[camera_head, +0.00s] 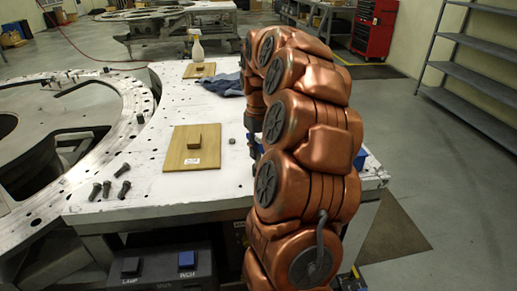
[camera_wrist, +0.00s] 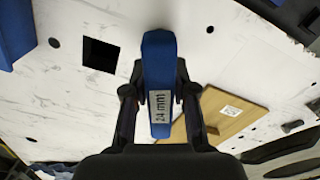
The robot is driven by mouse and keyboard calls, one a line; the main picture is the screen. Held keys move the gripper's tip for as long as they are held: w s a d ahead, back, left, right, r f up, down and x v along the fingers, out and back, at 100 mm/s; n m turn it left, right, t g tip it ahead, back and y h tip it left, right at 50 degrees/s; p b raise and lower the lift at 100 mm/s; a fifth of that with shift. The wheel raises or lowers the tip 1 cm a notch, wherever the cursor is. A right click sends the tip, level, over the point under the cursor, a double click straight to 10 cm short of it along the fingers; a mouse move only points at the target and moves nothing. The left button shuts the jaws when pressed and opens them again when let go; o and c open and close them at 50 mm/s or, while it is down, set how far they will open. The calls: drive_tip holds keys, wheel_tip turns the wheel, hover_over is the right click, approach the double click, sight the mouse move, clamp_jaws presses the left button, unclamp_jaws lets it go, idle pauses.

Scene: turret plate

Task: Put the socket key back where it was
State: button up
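The socket key (camera_wrist: 160,60) shows in the wrist view as a blue bar with a white "24 mm" label. My gripper (camera_wrist: 160,92) has a dark finger against each side of it and appears closed on it. The key's far end and any socket part are out of sight. Beyond the key lies the white tabletop (camera_wrist: 65,105), with a black square opening (camera_wrist: 100,53) to the left of the key.
A wooden board (camera_head: 180,178) with a small block (camera_head: 194,143) lies on the table. Several dark bolts (camera_head: 123,191) stand or lie at its left front. A blue cloth (camera_head: 222,85) and spray bottle (camera_head: 197,46) are farther back. The large ring plate (camera_head: 135,105) is at left.

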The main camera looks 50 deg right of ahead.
drive_tip(key=o, duration=0.3)
drive_tip(key=shift+r+b, duration=1.3)
drive_tip(key=shift+r, duration=4.85)
drive_tip(key=shift+a, duration=0.1)
